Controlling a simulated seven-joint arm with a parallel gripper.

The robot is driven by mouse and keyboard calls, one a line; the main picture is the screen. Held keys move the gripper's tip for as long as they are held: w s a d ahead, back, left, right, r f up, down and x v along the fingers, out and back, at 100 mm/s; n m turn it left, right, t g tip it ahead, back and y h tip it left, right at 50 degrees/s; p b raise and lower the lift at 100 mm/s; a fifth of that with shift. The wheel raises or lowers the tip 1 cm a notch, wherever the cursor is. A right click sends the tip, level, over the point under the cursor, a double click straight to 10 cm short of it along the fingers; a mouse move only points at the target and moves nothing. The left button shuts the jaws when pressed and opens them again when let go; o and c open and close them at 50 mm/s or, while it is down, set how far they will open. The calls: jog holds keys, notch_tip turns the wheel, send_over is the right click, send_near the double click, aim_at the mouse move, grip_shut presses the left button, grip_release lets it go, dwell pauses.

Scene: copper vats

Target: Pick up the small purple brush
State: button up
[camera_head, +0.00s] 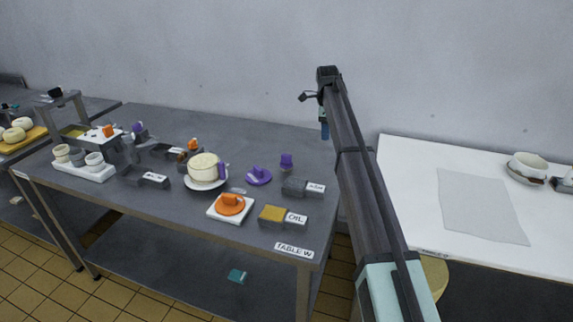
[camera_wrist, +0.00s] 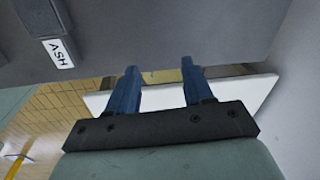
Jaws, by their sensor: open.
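A small purple upright item (camera_head: 287,160), which may be the small purple brush, stands near the back right of the dark table (camera_head: 120,205). A purple disc with a knob (camera_head: 258,176) lies to its left. Another purple piece (camera_head: 222,170) is beside a cream round block on a white plate, and one more (camera_head: 138,128) is at the back left. Too small to tell for sure which is the brush. My gripper (camera_wrist: 158,72) is open and empty, its blue fingers apart. In the head view my gripper (camera_head: 325,130) hangs above the table's right end, right of the purple items.
A grey box labelled ASH (camera_head: 300,187) sits by the purple items; it also shows in the wrist view (camera_wrist: 42,14). An OIL box (camera_head: 283,217) and an orange-topped white tile (camera_head: 222,214) stand in front. A white table (camera_head: 410,190) is at the right.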

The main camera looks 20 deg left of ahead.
notch_tip(320, 180, up, 3)
jog(key=m+g, duration=0.1)
jog(key=m, duration=0.1)
send_over(286, 155)
notch_tip(286, 155, down, 13)
jog(key=shift+f, duration=0.15)
jog(key=shift+w, duration=0.1)
grip_shut()
dwell(0.4)
